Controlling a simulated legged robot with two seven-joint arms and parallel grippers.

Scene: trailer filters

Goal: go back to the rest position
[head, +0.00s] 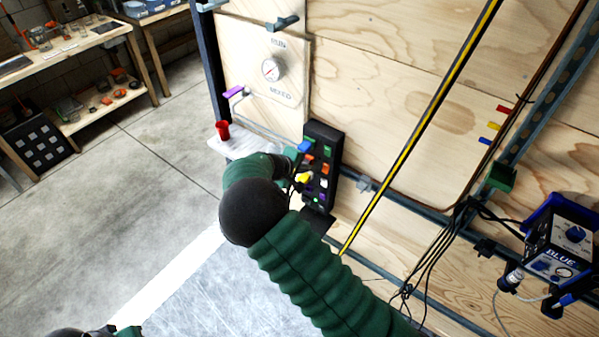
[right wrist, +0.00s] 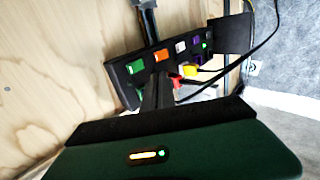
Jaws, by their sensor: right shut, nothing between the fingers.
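My right arm reaches in from the bottom right of the head view, bent at its black joint. My right gripper (head: 292,186) is at the black panel (head: 322,150) on the wooden wall, partly hidden by my own arm. In the right wrist view the dark fingers (right wrist: 158,92) are together and empty. They point at the panel (right wrist: 118,72) with its coloured blocks, close to a red piece and a yellow piece. I cannot tell whether they touch it. Only a bit of my left arm shows at the bottom left of the head view; its gripper is out of sight.
A red cup (head: 223,131) stands on a white shelf (head: 232,144) left of the panel. A gauge (head: 271,70) is on the wall above. A blue device (head: 560,245) with cables hangs at the right. A grey metal surface (head: 215,295) lies below; open floor is at the left.

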